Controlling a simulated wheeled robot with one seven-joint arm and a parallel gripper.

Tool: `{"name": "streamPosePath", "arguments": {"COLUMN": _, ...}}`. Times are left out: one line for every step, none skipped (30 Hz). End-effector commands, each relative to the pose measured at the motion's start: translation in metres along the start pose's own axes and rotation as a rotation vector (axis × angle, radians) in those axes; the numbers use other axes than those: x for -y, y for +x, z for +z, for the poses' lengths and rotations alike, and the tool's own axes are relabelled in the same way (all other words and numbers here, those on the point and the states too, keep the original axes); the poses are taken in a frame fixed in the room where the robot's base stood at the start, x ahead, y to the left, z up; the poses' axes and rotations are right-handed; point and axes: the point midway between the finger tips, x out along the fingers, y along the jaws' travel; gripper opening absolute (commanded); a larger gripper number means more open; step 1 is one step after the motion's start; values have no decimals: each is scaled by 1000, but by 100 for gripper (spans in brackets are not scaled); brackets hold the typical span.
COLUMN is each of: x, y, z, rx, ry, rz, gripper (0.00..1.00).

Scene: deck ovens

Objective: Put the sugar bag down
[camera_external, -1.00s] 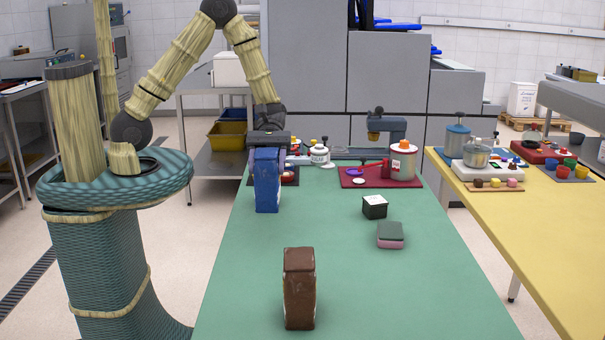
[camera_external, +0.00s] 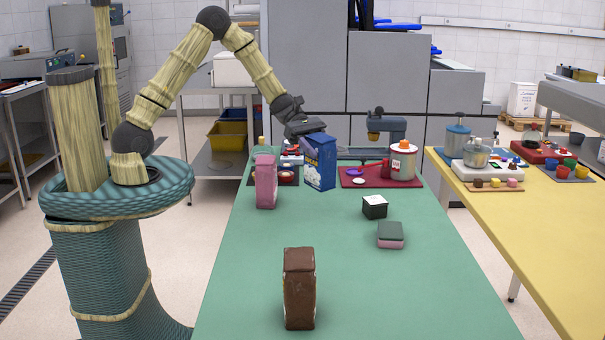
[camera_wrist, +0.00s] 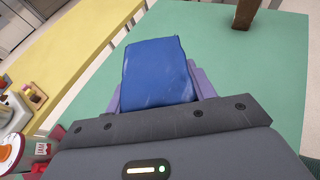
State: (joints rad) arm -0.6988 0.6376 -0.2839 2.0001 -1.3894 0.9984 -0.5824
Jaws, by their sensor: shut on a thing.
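A blue bag (camera_external: 320,163), which I take to be the sugar bag, is in my gripper (camera_external: 312,133) and hangs below it, slightly tilted and turned, over the far part of the green table. I cannot tell whether its bottom touches the table. In the wrist view the blue bag (camera_wrist: 158,72) fills the space between the purple fingers of my gripper (camera_wrist: 160,92), which is shut on it. A pink bag (camera_external: 265,182) stands upright on the table, left of the blue bag and apart from it.
A brown bag (camera_external: 299,287) stands near the front. A small black box (camera_external: 374,207) and a pink-and-green sponge-like block (camera_external: 390,235) lie right of centre. A red board (camera_external: 350,181) with a pot (camera_external: 403,162) is behind. The middle of the green table (camera_external: 300,225) is clear.

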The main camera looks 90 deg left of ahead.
Motion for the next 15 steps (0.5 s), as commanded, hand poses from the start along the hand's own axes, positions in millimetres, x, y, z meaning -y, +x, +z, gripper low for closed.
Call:
{"name": "streamPosePath", "arguments": {"x": -15, "y": -7, "z": -2, "rx": 8, "ry": -16, "rz": 44, "gripper": 0}}
{"name": "streamPosePath", "arguments": {"x": -22, "y": -10, "z": -2, "rx": 11, "ry": -28, "rz": 67, "gripper": 0}}
{"name": "streamPosePath", "arguments": {"x": -30, "y": -14, "z": -3, "rx": 13, "ry": -42, "rz": 93, "gripper": 0}}
{"name": "streamPosePath", "arguments": {"x": -34, "y": -17, "z": -3, "rx": 16, "ry": -50, "rz": 108, "gripper": 0}}
{"name": "streamPosePath", "arguments": {"x": -39, "y": -19, "z": -2, "rx": 18, "ry": -57, "rz": 122, "gripper": 0}}
{"name": "streamPosePath", "arguments": {"x": -43, "y": -22, "z": -3, "rx": 20, "ry": -65, "rz": 136, "gripper": 0}}
{"name": "streamPosePath", "arguments": {"x": -45, "y": -23, "z": -3, "rx": 21, "ry": -70, "rz": 143, "gripper": 0}}
{"name": "streamPosePath", "arguments": {"x": -47, "y": -24, "z": -3, "rx": 21, "ry": -73, "rz": 148, "gripper": 0}}
{"name": "streamPosePath", "arguments": {"x": -48, "y": -25, "z": -3, "rx": 22, "ry": -75, "rz": 152, "gripper": 0}}
{"name": "streamPosePath", "arguments": {"x": -48, "y": -25, "z": -3, "rx": 22, "ry": -76, "rz": 153, "gripper": 0}}
{"name": "streamPosePath", "arguments": {"x": -48, "y": -25, "z": -2, "rx": 22, "ry": -76, "rz": 154, "gripper": 0}}
{"name": "streamPosePath", "arguments": {"x": -48, "y": -25, "z": -2, "rx": 22, "ry": -76, "rz": 153, "gripper": 0}}
{"name": "streamPosePath", "arguments": {"x": -48, "y": -25, "z": -2, "rx": 22, "ry": -76, "rz": 153, "gripper": 0}}
{"name": "streamPosePath", "arguments": {"x": -48, "y": -25, "z": -2, "rx": 22, "ry": -75, "rz": 153, "gripper": 0}}
{"name": "streamPosePath", "arguments": {"x": -48, "y": -25, "z": -2, "rx": 22, "ry": -75, "rz": 152, "gripper": 0}}
